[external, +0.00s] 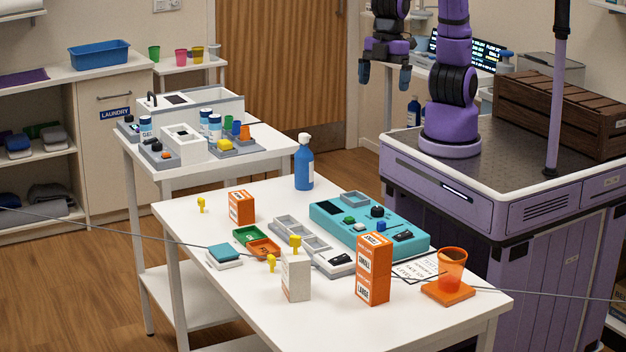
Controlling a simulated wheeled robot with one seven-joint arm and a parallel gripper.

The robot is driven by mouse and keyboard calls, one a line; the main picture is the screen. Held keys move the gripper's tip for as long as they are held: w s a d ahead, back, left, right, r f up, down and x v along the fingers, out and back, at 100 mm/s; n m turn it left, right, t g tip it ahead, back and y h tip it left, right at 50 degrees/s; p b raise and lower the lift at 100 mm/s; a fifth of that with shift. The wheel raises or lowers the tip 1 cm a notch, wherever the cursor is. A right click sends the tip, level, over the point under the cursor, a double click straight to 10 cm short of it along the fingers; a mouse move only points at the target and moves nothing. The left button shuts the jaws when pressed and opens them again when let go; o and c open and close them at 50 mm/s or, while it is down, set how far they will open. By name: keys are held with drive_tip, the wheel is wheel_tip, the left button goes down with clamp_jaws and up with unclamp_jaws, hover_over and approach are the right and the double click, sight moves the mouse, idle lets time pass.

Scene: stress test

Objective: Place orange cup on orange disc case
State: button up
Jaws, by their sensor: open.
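A see-through orange cup (453,265) stands upright at the right front of the white table in the external view. Under it lies a flat orange square case (436,291), which looks like the orange disc case. The cup's base appears to rest on it, near its middle. My gripper (385,76) is open and empty, fingers pointing down, high up and well behind the table, far from the cup.
A teal panel (335,222), a white box (296,276) and a blue spray bottle (304,166) stand on the table (400,325). A thin cable crosses near the cup. The front edge is mostly clear.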

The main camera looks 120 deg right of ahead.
drive_tip(key=s+d+r+m+t, duration=0.1)
drive_tip(key=s+d+r+m, duration=0.2)
drive_tip(key=d, duration=0.4)
drive_tip(key=s+d+r+t, duration=0.1)
drive_tip(key=s+d+r, duration=0.2)
drive_tip(key=s+d, duration=0.3)
drive_tip(key=s+d+m+t, duration=0.1)
drive_tip(key=s+d+m, duration=0.2)
drive_tip(key=s+d, duration=0.4)
drive_tip(key=s, duration=0.3)
drive_tip(key=shift+d+r+t+h, duration=0.2)
drive_tip(key=shift+d+t+h, duration=0.1)
drive_tip(key=shift+h, duration=0.1)
